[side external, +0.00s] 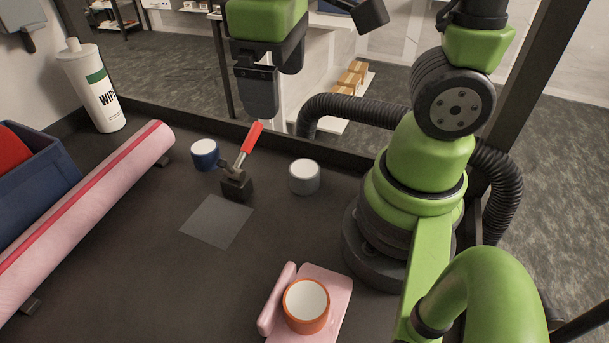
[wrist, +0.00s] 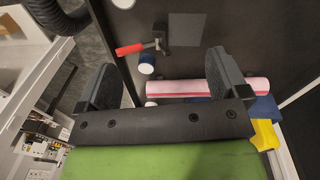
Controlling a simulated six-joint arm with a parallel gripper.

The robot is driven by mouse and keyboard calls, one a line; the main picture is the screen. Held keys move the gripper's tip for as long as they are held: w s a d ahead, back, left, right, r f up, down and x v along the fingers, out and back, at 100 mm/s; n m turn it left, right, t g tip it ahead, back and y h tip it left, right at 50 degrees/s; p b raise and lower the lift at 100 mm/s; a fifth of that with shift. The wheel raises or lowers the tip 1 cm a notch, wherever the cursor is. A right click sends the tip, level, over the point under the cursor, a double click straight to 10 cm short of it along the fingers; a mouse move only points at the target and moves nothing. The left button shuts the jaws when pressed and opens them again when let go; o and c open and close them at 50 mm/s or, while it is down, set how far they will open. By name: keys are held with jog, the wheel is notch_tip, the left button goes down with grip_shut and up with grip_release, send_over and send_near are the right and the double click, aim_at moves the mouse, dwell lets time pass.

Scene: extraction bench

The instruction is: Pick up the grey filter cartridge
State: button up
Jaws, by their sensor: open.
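The grey filter cartridge (side external: 304,182) is a short grey cylinder with a white top. It stands upright on the dark bench, right of the red-handled clamp, in the side view. In the wrist view, what looks like the same cartridge (wrist: 124,3) is cut off by the top edge. My gripper (side external: 260,105) is open and empty, raised above the far side of the bench, up and left of the cartridge and apart from it. In the wrist view my gripper (wrist: 162,62) shows its two dark fingers spread wide with nothing between them.
The clamp (side external: 237,186) with a raised red handle stands between the grey cartridge and a blue cartridge (side external: 205,155). An orange cartridge (side external: 306,315) sits on a pink holder (side external: 333,283) in front. A pink roll (side external: 85,215), wipes bottle (side external: 92,88) and blue bin (side external: 45,190) stand left.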

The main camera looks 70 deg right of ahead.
notch_tip(320, 180, down, 9)
jog(key=w+n+g+h, duration=0.2)
jog(key=n+g+h, duration=0.2)
jog(key=n+h, duration=0.15)
jog(key=n+t+h, duration=0.1)
jog(key=n+h, duration=0.6)
jog(key=n, duration=0.2)
send_near(301, 172)
jog(key=shift+y+x, duration=0.25)
jog(key=shift+x, duration=0.6)
jog(key=shift+d+f+t, duration=0.15)
jog(key=shift+f+t, duration=0.15)
jog(key=shift+f, duration=0.05)
jog(key=x, duration=0.4)
jog(key=shift+d, duration=0.15)
jog(key=shift+s+r+x, duration=0.1)
jog(key=shift+r+x, duration=0.05)
jog(key=shift+x, duration=1.2)
jog(key=shift+s+r+x, duration=0.1)
jog(key=shift+r+x, duration=0.1)
jog(key=shift+x, duration=1.2)
jog(key=c, duration=1)
jog(key=shift+r, duration=0.1)
jog(key=shift+c, duration=0.2)
